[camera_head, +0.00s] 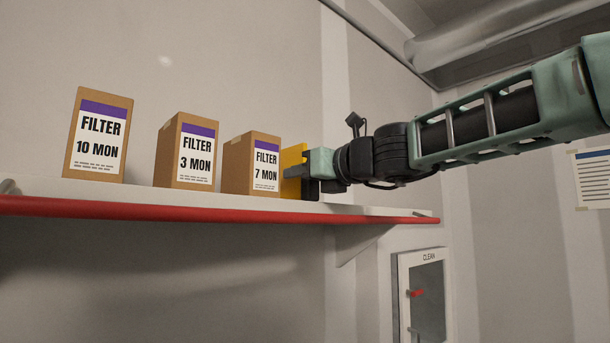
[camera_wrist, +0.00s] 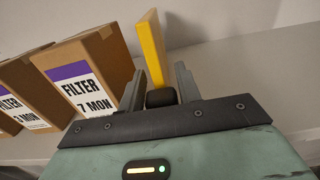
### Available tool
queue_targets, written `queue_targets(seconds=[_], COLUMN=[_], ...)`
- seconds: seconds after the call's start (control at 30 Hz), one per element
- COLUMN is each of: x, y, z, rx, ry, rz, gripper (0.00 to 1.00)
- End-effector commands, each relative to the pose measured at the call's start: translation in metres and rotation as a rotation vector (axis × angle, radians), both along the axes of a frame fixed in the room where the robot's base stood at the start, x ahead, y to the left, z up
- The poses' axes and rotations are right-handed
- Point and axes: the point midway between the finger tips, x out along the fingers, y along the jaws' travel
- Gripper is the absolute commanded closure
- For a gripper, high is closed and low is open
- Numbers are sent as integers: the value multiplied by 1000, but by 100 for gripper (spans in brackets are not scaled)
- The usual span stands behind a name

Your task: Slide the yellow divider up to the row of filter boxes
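The yellow divider (camera_head: 293,160) stands upright on the shelf, just right of the "7 MON" filter box (camera_head: 252,163). It also shows in the wrist view (camera_wrist: 151,45), where a narrow strip of background shows between its upper part and the box. Their lower edges are partly hidden. The "3 MON" box (camera_head: 187,152) and "10 MON" box (camera_head: 98,136) stand further left, with gaps between the boxes. My gripper (camera_head: 308,172) is at the divider's right side. In the wrist view its fingers (camera_wrist: 160,82) are either side of a black knob; whether they press it is unclear.
The white shelf (camera_head: 350,209) has a red front edge (camera_head: 200,208) and ends a little right of my gripper. A wall rises behind the boxes. Below right is a cabinet marked "CLEAN" (camera_head: 428,290). Bare shelf shows right of the divider in the wrist view.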

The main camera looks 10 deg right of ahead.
Motion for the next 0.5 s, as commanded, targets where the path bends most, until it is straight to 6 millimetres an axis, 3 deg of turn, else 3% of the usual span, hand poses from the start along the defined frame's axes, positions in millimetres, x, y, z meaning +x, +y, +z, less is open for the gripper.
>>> queue_targets(seconds=[0.33,0.5], x=[0,-11], y=[-1,-9], z=[0,0], rx=[1,-1], ry=[-1,-2], rz=[0,-2], gripper=[49,49])
